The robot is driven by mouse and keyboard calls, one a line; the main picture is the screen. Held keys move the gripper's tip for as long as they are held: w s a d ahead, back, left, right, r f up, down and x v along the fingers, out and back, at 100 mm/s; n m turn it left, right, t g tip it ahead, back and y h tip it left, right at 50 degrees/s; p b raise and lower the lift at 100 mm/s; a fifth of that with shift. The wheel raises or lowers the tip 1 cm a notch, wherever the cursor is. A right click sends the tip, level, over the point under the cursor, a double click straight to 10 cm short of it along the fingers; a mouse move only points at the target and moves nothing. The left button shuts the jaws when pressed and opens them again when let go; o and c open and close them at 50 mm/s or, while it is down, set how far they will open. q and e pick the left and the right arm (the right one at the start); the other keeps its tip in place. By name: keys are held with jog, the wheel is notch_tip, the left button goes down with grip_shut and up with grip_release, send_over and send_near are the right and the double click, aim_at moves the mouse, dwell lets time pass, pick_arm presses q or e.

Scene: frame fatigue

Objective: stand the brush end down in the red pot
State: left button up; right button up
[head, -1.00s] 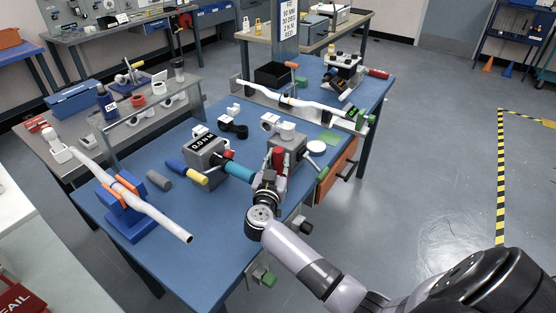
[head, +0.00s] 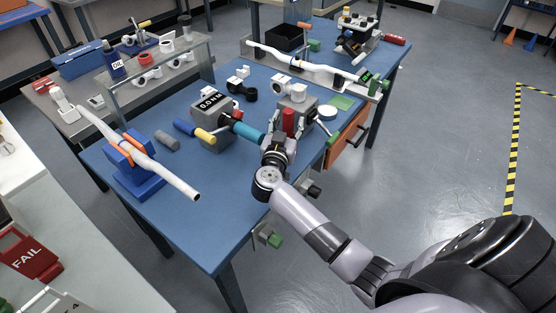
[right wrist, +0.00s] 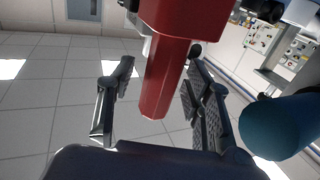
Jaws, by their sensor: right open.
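A red faceted handle (right wrist: 172,75) runs between the fingers of my right gripper (right wrist: 160,108) in the right wrist view. The fingers stand apart, one on each side, and the gripper is open. In the head view my right gripper (head: 281,147) is at the blue bench, just in front of an upright red piece (head: 289,122) by a grey block. I cannot tell whether this red piece is the brush's handle; no bristles show. I cannot pick out the red pot for certain. My left gripper is not in view.
A grey readout box (head: 211,108) with a teal cylinder (head: 248,131) stands left of the gripper. A white tube (head: 165,172) lies on a blue stand (head: 138,180). A yellow-and-blue tool (head: 195,131) lies nearby.

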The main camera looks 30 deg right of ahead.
jog(key=v, duration=1.7)
jog(key=shift+s+r, duration=0.25)
jog(key=shift+s, duration=0.05)
jog(key=shift+d, duration=0.1)
